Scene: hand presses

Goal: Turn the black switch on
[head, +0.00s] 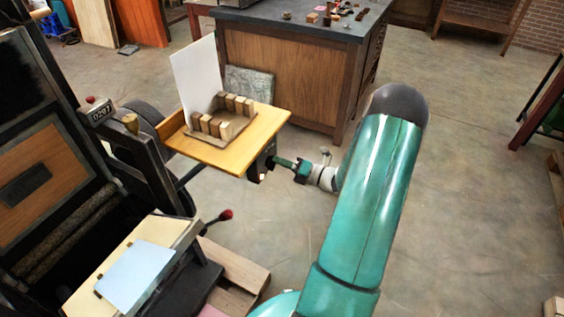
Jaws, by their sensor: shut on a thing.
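The black switch (261,162) is a small dark box under the right edge of a yellow wooden shelf (258,131). My teal arm reaches in from the lower right. My gripper (278,161) is at the switch's right side, with its fingertips touching it and shut on its near part. The fingers hide that part of the switch, and its lever position is too small to tell.
The shelf carries a rack of wooden blocks (226,124) and a white sheet (194,76). A dark press (150,160) stands left, with a red-knobbed lever (226,215) below the shelf. A wooden workbench (277,76) stands behind. Floor to the right is clear.

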